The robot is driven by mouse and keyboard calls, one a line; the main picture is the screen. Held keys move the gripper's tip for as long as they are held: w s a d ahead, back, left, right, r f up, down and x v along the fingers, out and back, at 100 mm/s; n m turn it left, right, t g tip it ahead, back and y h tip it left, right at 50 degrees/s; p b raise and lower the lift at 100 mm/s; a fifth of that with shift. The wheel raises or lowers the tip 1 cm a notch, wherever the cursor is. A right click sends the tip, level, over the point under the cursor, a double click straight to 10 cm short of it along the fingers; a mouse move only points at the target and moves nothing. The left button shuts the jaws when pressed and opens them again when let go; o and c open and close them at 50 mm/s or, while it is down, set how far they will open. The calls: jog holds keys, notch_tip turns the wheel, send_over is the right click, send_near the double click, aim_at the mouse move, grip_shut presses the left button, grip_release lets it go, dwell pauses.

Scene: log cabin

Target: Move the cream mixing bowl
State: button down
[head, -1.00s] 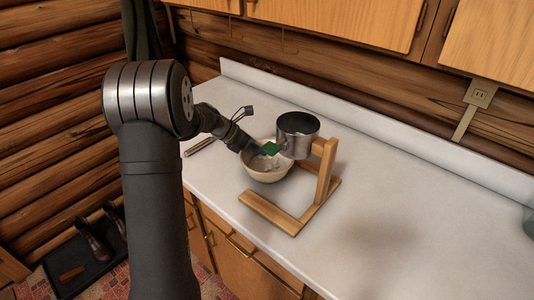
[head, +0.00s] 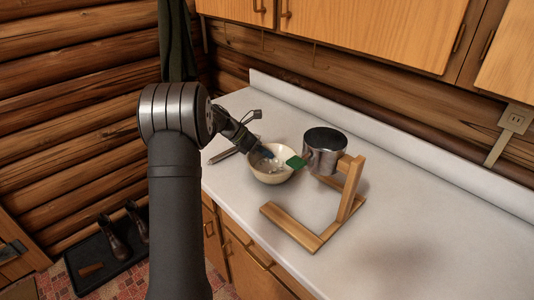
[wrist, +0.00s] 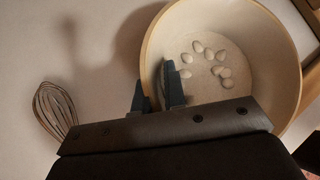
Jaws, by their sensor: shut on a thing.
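The cream mixing bowl (head: 281,178) is on or just above the white counter, left of a wooden stand; I cannot tell if it touches the counter. Several small whitish pieces lie inside it. My gripper (head: 265,155) reaches down to the bowl's far left side. In the wrist view, my gripper (wrist: 158,95) has one finger outside and one inside the left wall of the bowl (wrist: 270,95), shut on the wall. The lower part of the bowl is hidden there behind the gripper body.
A wire whisk (wrist: 52,110) lies left of the bowl in the wrist view. The counter (head: 420,220) is clear to the right.

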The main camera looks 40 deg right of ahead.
jog(key=c, duration=1.4)
grip_release()
jog(key=v, duration=1.7)
jog(key=shift+w+r, duration=0.15)
jog(key=shift+r, duration=0.05)
jog(key=shift+a, duration=0.1)
jog(key=x, duration=1.7)
jog(key=shift+f, duration=0.1)
